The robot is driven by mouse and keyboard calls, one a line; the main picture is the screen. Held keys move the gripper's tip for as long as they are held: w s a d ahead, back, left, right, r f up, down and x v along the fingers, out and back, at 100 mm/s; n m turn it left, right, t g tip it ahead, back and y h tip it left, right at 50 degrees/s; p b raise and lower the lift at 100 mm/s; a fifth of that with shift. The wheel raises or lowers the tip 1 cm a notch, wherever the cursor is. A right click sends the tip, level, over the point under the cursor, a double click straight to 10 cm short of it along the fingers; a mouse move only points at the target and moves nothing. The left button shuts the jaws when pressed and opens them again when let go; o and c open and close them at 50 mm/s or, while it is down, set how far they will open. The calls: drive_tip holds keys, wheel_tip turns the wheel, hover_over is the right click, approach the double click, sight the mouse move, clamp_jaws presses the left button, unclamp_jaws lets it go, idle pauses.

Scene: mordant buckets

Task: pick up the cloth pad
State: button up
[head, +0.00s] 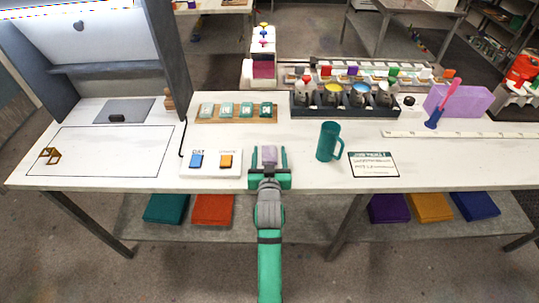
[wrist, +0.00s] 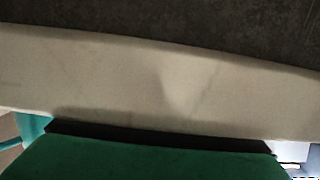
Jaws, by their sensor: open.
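A small pale lilac piece (head: 269,155), which looks like the cloth pad, shows on the white table near its front edge. My green gripper (head: 269,159) is open, with one finger on each side of the piece. I cannot tell whether the fingers touch it or how far above the table they are. In the wrist view my gripper's green body (wrist: 150,158) fills the bottom, and the pad is hidden there.
Behind are a tile rack (head: 236,121) and a dark bottle rack (head: 342,110).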

drive_tip(key=c, duration=1.1)
